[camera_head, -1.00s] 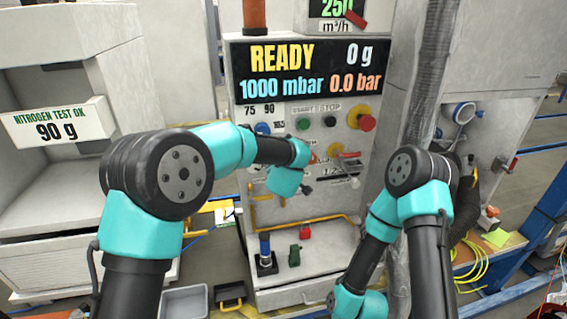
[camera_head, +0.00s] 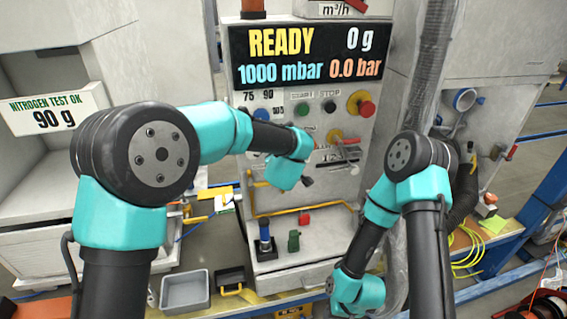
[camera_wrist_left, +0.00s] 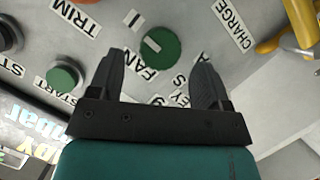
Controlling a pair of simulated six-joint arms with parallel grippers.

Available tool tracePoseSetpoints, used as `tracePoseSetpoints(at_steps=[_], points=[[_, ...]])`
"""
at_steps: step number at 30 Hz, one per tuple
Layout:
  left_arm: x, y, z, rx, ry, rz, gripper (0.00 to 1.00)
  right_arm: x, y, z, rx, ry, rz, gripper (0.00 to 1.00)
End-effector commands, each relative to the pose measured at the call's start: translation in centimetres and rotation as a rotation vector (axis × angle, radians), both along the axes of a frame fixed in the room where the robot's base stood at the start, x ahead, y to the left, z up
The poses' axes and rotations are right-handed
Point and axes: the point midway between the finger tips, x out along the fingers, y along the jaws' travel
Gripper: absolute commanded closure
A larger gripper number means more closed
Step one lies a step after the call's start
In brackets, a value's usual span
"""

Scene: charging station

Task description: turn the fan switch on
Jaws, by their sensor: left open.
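The fan switch (camera_wrist_left: 160,46) is a round green knob with a white mark, beside a FAN label on the grey panel in the left wrist view. My left gripper (camera_wrist_left: 158,60) is open and empty, with its two dark fingers pointing at the panel on either side of the knob's near edge. I cannot tell if they touch the panel. In the head view my left gripper (camera_head: 306,181) is in front of the panel's lower part, and my arm seems to hide the fan switch. My right arm hangs low at the right; its gripper does not show.
A green start button (camera_head: 303,109), a black stop button (camera_head: 330,106) and a red emergency knob (camera_head: 367,109) sit on the panel. A ledge holds a blue-topped fitting (camera_head: 264,240) and a green part (camera_head: 294,241).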

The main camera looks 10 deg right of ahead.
Motion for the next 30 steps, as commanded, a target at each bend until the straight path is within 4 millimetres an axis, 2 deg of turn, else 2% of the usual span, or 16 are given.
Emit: tracePoseSetpoints(at_steps=[12, 18, 24, 30], points=[[-7.8, 1.0, 2.7, 0.0, 0.0, -0.002, 0.29, 0.0, 0.0, 0.0, 0.0, 0.0, 0.0, 0.57], [-10.9, 1.5, 3.7, 0.0, 0.0, -0.002, 0.29, 0.0, 0.0, 0.0, 0.0, 0.0, 0.0, 0.57], [-12.3, 1.7, 4.2, 0.001, 0.001, -0.001, 0.29, 0.0, 0.0, 0.0, 0.0, 0.0, 0.0, 0.57], [-12.4, 1.8, 4.2, 0.001, 0.001, -0.001, 0.29, 0.0, 0.0, 0.0, 0.0, 0.0, 0.0, 0.57]])
